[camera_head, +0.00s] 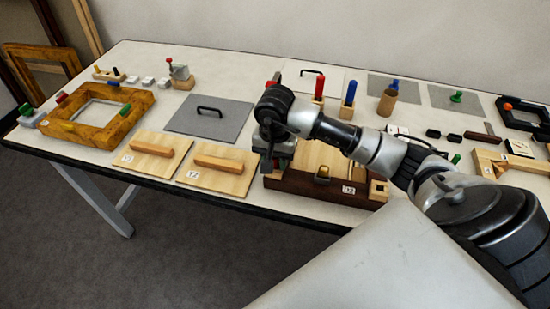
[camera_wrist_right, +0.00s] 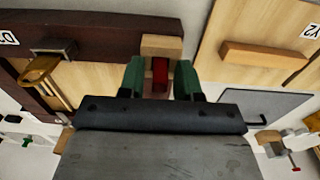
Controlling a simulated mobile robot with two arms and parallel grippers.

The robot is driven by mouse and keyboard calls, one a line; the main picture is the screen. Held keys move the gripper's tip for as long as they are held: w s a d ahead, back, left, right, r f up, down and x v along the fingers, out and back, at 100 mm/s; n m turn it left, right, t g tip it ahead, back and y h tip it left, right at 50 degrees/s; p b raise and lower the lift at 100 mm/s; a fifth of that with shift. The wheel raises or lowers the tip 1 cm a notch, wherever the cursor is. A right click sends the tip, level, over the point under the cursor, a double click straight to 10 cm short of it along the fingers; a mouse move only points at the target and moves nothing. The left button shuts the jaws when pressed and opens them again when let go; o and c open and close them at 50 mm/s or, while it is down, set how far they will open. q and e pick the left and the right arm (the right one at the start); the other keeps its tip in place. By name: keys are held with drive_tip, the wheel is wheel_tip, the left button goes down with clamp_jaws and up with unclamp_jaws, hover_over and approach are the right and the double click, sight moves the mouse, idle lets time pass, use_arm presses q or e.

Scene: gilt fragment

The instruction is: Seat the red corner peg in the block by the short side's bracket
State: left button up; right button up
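In the right wrist view the red corner peg (camera_wrist_right: 160,75) stands between the two green fingers of my right gripper (camera_wrist_right: 160,78), which look shut on it. A small pale wooden block (camera_wrist_right: 162,46) at the corner of the dark brown frame shows just past the fingertips. I cannot tell whether the peg touches this block. In the head view my right gripper (camera_head: 270,150) points down over the frame's left end, and my arm hides the peg there. A brass bracket (camera_head: 322,173) sits on the labelled side of the frame (camera_head: 310,185). My left gripper is not in view.
Two wooden lids with handles (camera_head: 217,170) (camera_head: 153,152) and a grey plate (camera_head: 209,118) lie left of the frame. A yellow-brown frame (camera_head: 97,117) lies farther left. Red (camera_head: 319,88) and blue (camera_head: 350,93) pegs stand behind my arm. Another pale block (camera_head: 379,189) sits at the frame's near right corner.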

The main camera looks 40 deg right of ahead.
drive_tip(key=shift+o, duration=0.2)
drive_tip(key=shift+r, duration=0.35)
wheel_tip(320, 180, up, 12)
drive_tip(key=b, duration=0.1)
drive_tip(key=shift+f+b, duration=0.15)
drive_tip(key=shift+b, duration=0.2)
